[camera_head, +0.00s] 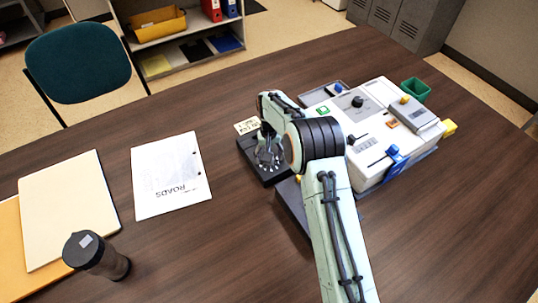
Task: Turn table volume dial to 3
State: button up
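A low dark box (246,147) sits on the table left of the white console. White marks in a ring show on its top, and this looks like the volume dial unit. My gripper (268,158) is pointed down over the ring of marks, at or just above it. My arm and gripper cover most of the dial, so its pointer and setting cannot be read. Whether the fingers touch the knob or are closed on it is too small to tell. A small pale card (247,125) with writing stands at the back of the box.
The white console (372,160) with a black knob (357,101), blue lever (394,151) and grey handset block (416,115) stands close on the right. A green cup (415,89) is behind it.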

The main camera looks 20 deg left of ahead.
jog(key=shift+r, duration=0.1)
notch_tip(320, 180, up, 12)
dwell(0.4)
dwell(0.3)
